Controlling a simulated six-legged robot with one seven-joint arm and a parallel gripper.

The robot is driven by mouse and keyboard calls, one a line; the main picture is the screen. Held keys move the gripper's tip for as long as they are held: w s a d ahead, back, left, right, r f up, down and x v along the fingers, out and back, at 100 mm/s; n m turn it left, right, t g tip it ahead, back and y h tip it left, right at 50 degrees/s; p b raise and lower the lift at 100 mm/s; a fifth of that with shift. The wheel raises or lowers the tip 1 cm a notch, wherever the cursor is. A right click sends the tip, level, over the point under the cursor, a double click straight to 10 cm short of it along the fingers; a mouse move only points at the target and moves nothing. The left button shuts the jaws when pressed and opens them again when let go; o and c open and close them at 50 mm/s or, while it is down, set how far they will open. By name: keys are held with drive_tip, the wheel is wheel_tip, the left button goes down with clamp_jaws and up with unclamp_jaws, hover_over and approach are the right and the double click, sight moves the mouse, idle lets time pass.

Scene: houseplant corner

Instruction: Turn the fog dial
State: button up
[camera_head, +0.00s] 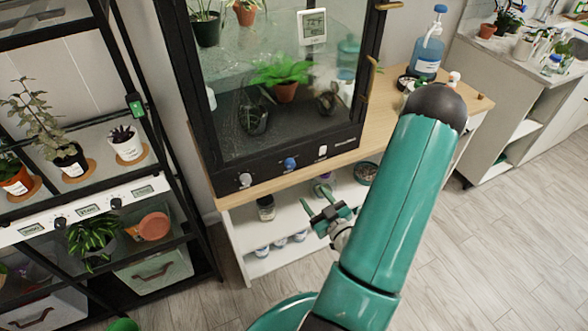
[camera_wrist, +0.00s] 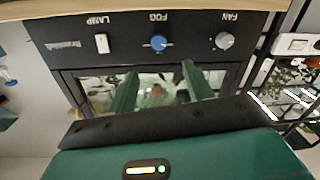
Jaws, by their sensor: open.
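The fog dial (camera_head: 290,164) is a blue knob on the black front panel below the glass cabinet, between a grey knob and a white switch. In the wrist view, which shows the panel upside down, the blue dial (camera_wrist: 158,42) sits beside the word FOG. My gripper (camera_head: 315,194) is below and in front of the panel in the head view, its two green fingers apart with nothing between them. In the wrist view my gripper (camera_wrist: 160,70) points toward the panel, and the dial shows just beyond the gap between the fingertips. The fingers are not touching the dial.
The grey FAN knob (camera_wrist: 224,41) and white LAMP switch (camera_wrist: 101,43) flank the dial. The glass cabinet (camera_head: 285,85) holds plants and stands on a wooden top (camera_head: 215,200). A lower shelf (camera_head: 285,225) holds jars. A black plant rack (camera_head: 110,40) stands at left.

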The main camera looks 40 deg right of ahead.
sight(292, 166)
drive_tip(key=x, duration=1.3)
drive_tip(key=shift+w+d+r, duration=0.15)
drive_tip(key=shift+d+r, duration=0.05)
drive_tip(key=shift+r, duration=0.05)
drive_tip(key=c, duration=1)
drive_tip(key=shift+o, duration=0.2)
